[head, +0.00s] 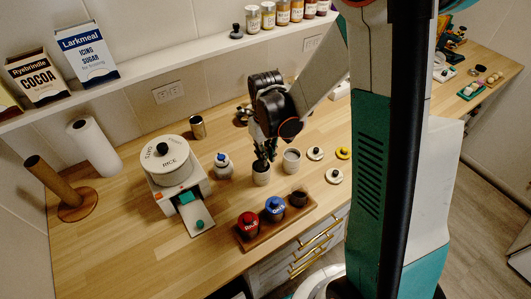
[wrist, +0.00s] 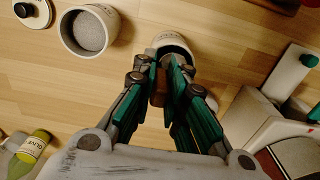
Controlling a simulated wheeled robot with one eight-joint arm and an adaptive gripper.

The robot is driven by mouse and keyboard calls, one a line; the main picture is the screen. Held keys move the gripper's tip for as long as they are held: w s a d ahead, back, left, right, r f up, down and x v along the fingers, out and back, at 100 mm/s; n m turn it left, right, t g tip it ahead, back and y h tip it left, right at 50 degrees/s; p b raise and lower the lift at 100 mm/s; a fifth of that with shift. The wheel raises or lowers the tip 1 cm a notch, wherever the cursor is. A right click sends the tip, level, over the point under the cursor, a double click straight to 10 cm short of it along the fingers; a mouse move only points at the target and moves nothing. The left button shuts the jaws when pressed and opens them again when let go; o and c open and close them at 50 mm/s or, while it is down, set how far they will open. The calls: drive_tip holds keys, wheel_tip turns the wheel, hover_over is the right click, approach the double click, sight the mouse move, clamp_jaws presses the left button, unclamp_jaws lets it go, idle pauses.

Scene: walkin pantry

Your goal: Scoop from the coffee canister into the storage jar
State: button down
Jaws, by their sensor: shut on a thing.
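My gripper (head: 264,150) is above the worktop, pointing down over a white open jar (head: 261,175). In the wrist view, my gripper (wrist: 172,85) is shut on a brown handle (wrist: 159,88), and the jar's rim (wrist: 172,38) shows just past the fingertips. The handle's far end and most of the jar's inside are hidden by the fingers. A second white open jar (head: 292,163), filled with grey grains, stands beside it; it also shows in the wrist view (wrist: 88,32). An open dark jar (head: 298,197) stands on a wooden tray. I cannot read which is the coffee canister.
The wooden tray (head: 241,239) also holds a red-lidded jar (head: 249,223) and a blue-lidded jar (head: 275,207). Loose lids (head: 334,176) lie to the right. The front left worktop is clear.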

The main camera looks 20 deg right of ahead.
drive_tip(key=shift+f+b, duration=0.7)
drive_tip(key=shift+b, duration=0.05)
idle(0.7)
drive_tip(key=shift+r, duration=0.1)
idle(0.6)
drive_tip(key=shift+r+p, duration=2.45)
drive_tip(key=shift+r, duration=1.25)
drive_tip(key=shift+f, duration=0.1)
